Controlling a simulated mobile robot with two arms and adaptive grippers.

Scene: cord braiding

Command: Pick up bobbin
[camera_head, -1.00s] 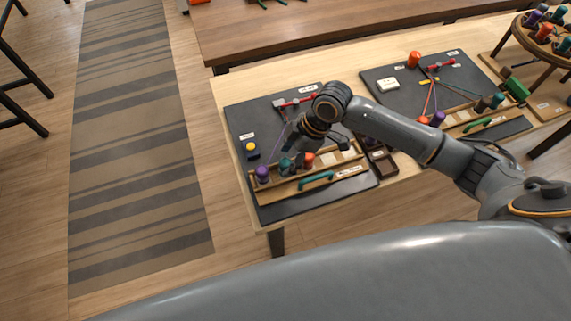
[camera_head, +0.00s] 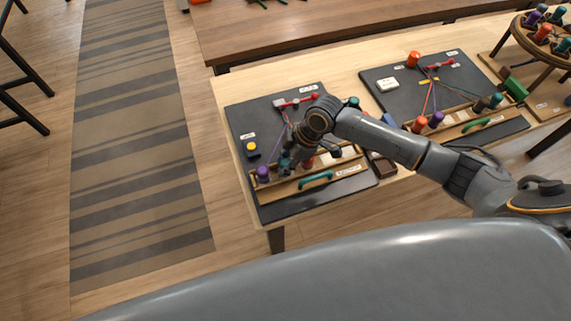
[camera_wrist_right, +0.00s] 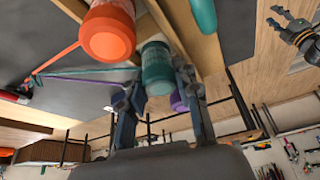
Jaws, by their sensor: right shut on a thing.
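My right gripper (camera_wrist_right: 160,108) is shut on a teal bobbin (camera_wrist_right: 157,66) in the right wrist view. In the head view this gripper (camera_head: 287,157) is over the wooden bobbin rack on the left board and largely hides the teal bobbin. An orange bobbin (camera_wrist_right: 108,32) stands beside the held one, and a purple bobbin (camera_wrist_right: 178,101) shows partly behind a finger. The purple bobbin (camera_head: 263,173) is at the rack's left end in the head view. My left gripper (camera_wrist_right: 285,22) shows at the wrist view's upper right, its fingers apart and empty.
The left dark board (camera_head: 240,115) carries a yellow button (camera_head: 251,146), a red-ended clamp (camera_head: 296,102) and a green handle (camera_head: 316,180). A second board (camera_head: 376,77) with bobbins and cords lies to the right. Cords run close to the rack. A small dark tray (camera_head: 384,168) lies between the boards.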

